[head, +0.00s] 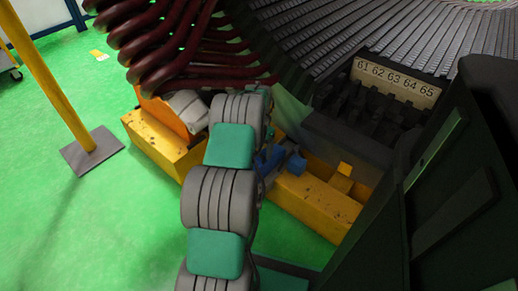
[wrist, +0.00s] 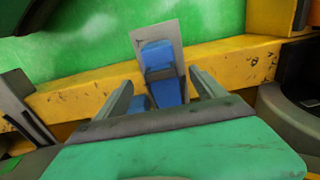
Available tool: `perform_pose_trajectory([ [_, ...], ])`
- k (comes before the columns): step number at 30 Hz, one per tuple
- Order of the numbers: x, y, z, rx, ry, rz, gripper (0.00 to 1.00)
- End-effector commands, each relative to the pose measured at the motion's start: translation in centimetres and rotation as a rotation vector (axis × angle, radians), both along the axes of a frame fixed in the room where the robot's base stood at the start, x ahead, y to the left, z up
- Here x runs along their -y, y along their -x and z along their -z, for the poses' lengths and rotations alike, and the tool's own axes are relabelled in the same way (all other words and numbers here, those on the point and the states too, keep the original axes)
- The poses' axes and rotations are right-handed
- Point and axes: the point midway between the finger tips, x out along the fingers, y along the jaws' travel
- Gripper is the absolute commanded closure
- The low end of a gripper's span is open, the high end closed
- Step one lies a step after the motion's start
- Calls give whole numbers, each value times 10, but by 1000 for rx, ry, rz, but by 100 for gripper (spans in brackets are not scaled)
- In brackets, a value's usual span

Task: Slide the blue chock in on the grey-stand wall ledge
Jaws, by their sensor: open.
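The blue chock (wrist: 158,58) stands in front of a light grey upright plate (wrist: 176,33) in the wrist view, with a dark band across its middle. My gripper (wrist: 161,82) is open, with one finger on each side of the chock's lower part and a visible gap on both sides. A further blue patch (wrist: 140,103) shows beside the left finger; I cannot tell if it belongs to the chock. In the head view a blue piece (head: 297,164) shows just right of my wrist, above the yellow beam. My arm hides most of the gripper there.
A scuffed yellow beam (head: 310,205) runs beneath the work area, with a yellow block (head: 160,140) to its left. The large stator (head: 340,40) with dark red coils (head: 160,40) hangs above. A number plate (head: 395,82) is at right.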

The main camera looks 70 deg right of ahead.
Motion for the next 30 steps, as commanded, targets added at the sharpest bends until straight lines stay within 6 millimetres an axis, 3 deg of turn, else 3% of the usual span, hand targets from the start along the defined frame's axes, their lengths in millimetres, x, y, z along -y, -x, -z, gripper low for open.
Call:
perform_pose_trajectory([
  [5, -1, 0, 17, -1, -4, 0, 20],
  [16, -1, -1, 75, 0, -2, 0, 20],
  [26, -1, -1, 78, -1, -1, 0, 20],
  [30, -1, -1, 78, -1, -1, 0, 31],
])
